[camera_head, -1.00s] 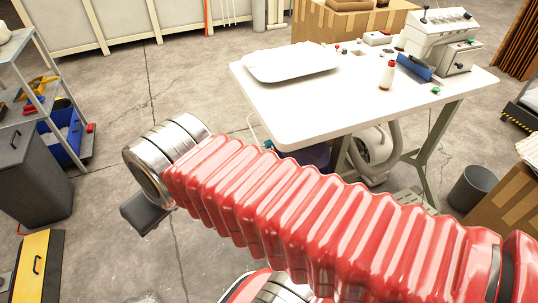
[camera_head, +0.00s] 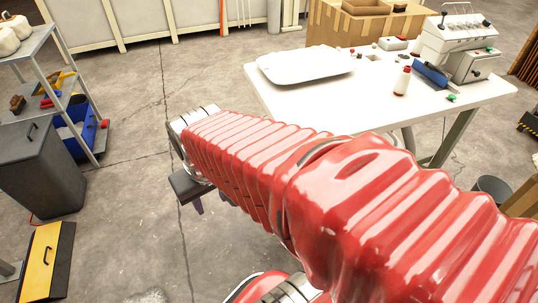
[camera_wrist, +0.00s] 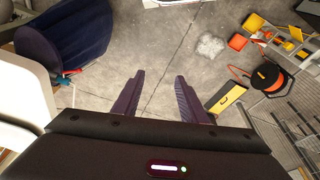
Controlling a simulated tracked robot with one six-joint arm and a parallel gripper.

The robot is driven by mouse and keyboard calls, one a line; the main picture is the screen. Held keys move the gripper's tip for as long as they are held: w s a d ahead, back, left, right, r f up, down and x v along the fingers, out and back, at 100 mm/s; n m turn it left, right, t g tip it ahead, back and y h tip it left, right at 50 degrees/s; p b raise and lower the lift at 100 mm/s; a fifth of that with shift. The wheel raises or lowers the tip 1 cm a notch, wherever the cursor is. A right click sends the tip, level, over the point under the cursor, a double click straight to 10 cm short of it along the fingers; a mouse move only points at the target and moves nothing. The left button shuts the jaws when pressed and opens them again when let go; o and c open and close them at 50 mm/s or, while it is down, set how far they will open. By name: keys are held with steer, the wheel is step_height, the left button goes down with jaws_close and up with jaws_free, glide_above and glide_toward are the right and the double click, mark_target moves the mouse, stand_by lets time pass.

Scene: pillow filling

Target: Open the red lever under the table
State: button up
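The white table (camera_head: 300,103) stands right of centre in the head view, and my red-sleeved arm crosses in front of it, hiding the space below. A pale panel, perhaps part of the table, fills the left of the wrist view. A small reddish and teal piece (camera_wrist: 63,80) shows beside it; it is too small to tell whether it is the red lever. My gripper (camera_wrist: 160,85) is open and empty, its two dark fingers apart over the floor, right of that piece. In the head view my gripper (camera_head: 190,188) is left of the table, partly hidden by the arm.
A dark blue rounded thing (camera_wrist: 80,42) is at the wrist view's upper left. A dark bin (camera_head: 40,170) and shelf (camera_head: 30,42) are left; floor between is clear.

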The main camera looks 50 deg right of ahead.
steer(key=s+d+f+m+g+h, duration=0.15)
steer(key=d+f+m, duration=0.25)
steer(key=d+f, duration=1.9)
steer(key=s+d+f+t, duration=0.1)
steer(key=d+f+t, duration=0.15)
steer(key=f, duration=0.35)
steer(key=s+d+f+t+h, duration=0.1)
steer(key=d+f, duration=0.3)
steer(key=f, duration=0.3)
steer(key=s+d+f+t, duration=0.1)
steer(key=d+f+t, duration=0.1)
steer(key=d+f, duration=0.3)
steer(key=w+r+t+h, duration=0.4)
steer(key=w+r+t, duration=0.3)
steer(key=r+t, duration=0.2)
step_height(320, 180, up, 2)
steer(key=shift+d+r+t, duration=0.2)
steer(key=shift+r+t, duration=0.05)
steer(key=shift+t, duration=0.15)
steer(key=shift+w, duration=0.1)
steer(key=x, duration=1.3)
steer(key=shift+w, duration=0.4)
